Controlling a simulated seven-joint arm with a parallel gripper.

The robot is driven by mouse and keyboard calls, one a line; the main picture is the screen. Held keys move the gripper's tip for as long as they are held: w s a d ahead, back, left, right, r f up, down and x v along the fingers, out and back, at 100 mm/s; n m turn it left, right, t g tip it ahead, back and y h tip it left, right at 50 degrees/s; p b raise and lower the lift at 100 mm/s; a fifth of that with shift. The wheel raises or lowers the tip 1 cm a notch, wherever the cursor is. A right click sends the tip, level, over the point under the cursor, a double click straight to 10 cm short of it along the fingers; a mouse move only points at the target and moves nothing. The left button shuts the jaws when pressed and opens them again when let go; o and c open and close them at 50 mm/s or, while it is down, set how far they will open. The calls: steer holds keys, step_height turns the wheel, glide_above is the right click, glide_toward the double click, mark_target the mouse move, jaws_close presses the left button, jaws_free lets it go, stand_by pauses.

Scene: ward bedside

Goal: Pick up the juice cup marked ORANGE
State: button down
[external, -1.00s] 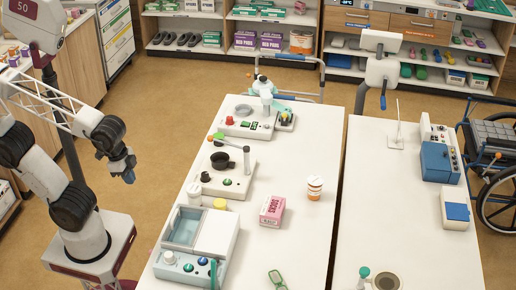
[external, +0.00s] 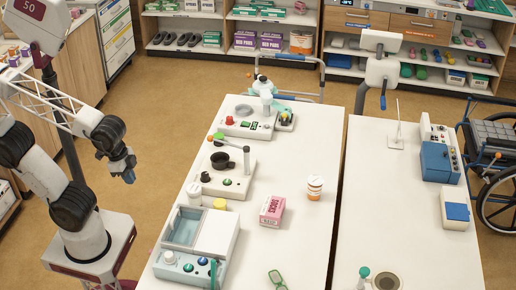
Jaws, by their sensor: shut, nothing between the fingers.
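A small white cup with orange bands (external: 314,189) stands upright on the near white table, right of the pink box. It looks like the juice cup, but its lettering is too small to read. My gripper (external: 129,177) hangs over the floor left of the table, well apart from the cup. It is shut and empty.
The white table (external: 290,235) also holds a pink SOCKS box (external: 271,211), green glasses (external: 277,280) and several devices (external: 195,245) along its left side. The table is clear around the cup's right. A second table (external: 415,245) stands beyond a narrow gap.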

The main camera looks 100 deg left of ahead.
stand_by(0.4)
steer(key=shift+c, duration=0.3)
jaws_free()
steer(key=shift+w, duration=0.1)
